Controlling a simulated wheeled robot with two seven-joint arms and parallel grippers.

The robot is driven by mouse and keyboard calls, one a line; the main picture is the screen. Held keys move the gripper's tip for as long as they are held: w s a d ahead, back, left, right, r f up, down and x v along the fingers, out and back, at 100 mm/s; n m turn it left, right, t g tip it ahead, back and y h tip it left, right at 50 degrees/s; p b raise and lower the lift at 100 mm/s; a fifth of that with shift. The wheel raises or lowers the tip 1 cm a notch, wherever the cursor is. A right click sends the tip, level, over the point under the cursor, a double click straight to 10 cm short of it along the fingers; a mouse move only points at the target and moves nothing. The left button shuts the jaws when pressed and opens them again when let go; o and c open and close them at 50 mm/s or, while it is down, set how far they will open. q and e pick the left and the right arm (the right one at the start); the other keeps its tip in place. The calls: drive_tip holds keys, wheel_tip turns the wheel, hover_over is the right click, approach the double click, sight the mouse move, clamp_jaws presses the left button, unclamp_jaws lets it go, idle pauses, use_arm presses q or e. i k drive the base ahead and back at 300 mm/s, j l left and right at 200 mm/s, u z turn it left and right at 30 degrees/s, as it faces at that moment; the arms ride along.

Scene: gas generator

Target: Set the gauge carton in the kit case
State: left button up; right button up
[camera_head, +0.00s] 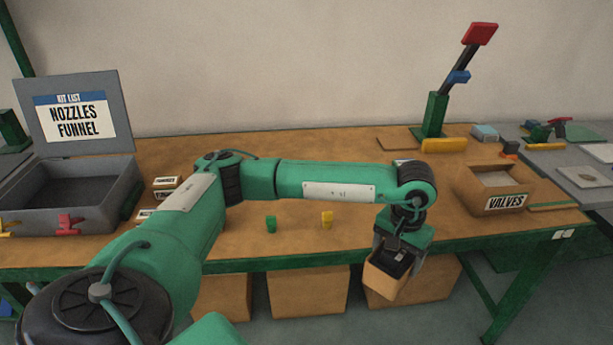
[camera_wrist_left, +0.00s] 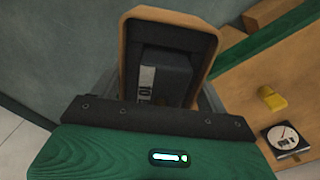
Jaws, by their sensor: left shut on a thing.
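The grey kit case (camera_head: 62,214) stands open at the left end of the bench. Its raised lid carries a list reading "NOZZLES FUNNEL", and its dark inside looks empty. My left gripper (camera_head: 398,262) is shut on a tan open-topped carton (camera_head: 384,284), beyond the bench's front edge and far right of the case. The carton (camera_wrist_left: 205,55) also shows in the left wrist view, tilted, with a dark block bearing a pale label (camera_wrist_left: 148,80) inside. I cannot read the label, so I take this as the gauge carton by its being held. My right gripper is not in view.
A small yellow piece (camera_head: 327,219) and a green piece (camera_head: 270,223) stand mid-bench. Small labelled boxes (camera_head: 166,182) sit right of the case. A "VALVES" box (camera_head: 482,200) stands at right. A dark square with a white dial (camera_wrist_left: 285,138) lies on the bench.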

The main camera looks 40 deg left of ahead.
sight(97, 198)
drive_tip(key=k+j+u, duration=0.1)
drive_tip(key=k+j, duration=0.55)
drive_tip(key=j+u, duration=0.1)
drive_tip(key=u, duration=0.85)
drive_tip(key=k+j, duration=0.05)
